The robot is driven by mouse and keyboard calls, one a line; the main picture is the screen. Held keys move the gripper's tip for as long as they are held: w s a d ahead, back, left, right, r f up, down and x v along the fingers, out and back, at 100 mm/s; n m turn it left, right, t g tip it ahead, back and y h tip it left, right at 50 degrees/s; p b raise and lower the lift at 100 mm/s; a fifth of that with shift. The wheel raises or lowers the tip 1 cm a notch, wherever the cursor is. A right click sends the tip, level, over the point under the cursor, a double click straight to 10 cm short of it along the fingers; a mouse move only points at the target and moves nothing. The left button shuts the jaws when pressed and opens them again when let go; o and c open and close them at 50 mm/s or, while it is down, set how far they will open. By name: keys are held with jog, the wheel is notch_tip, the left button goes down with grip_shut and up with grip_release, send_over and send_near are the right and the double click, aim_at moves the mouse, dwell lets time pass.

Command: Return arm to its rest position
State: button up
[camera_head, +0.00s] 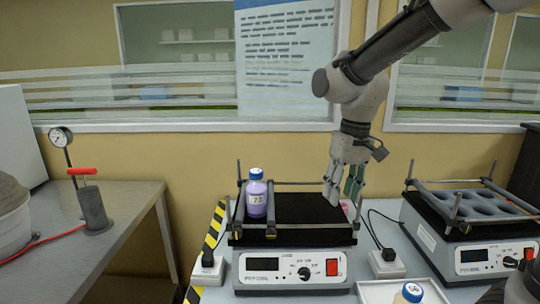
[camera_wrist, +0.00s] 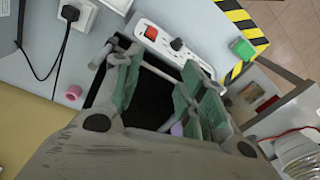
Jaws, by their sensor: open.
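My gripper (camera_head: 343,190) hangs from my arm above the right part of the left shaker, fingers pointing down. It is open, with nothing between its fingers, and shows from above in the wrist view (camera_wrist: 160,92). A bottle (camera_head: 257,198) with purple contents, a blue cap and a white label stands upright at the left of the shaker's black platform (camera_head: 300,210), beside its clamp bars. My gripper is to the right of the bottle and apart from it. In the wrist view the bottle is mostly hidden behind the fingers.
A second shaker (camera_head: 465,235) with round holes stands at the right. A blue-capped bottle (camera_head: 411,293) is in a tray (camera_head: 375,291) at the front. A gauge (camera_head: 60,138) and a red-handled pump (camera_head: 92,205) stand on the left table. Power strips and cables lie around the shakers.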

jog(key=s+d+r+m+t, duration=0.1)
jog(key=s+d+r+t, duration=0.1)
jog(key=s+d, duration=0.6)
jog(key=s+d+r+m+t+h, duration=0.1)
jog(key=s+d+r+m+t, duration=0.1)
jog(key=s+d, duration=0.6)
jog(key=d+r, duration=0.1)
jog(key=d, duration=0.2)
jog(key=shift+d+m, duration=0.15)
jog(key=shift+m, duration=0.15)
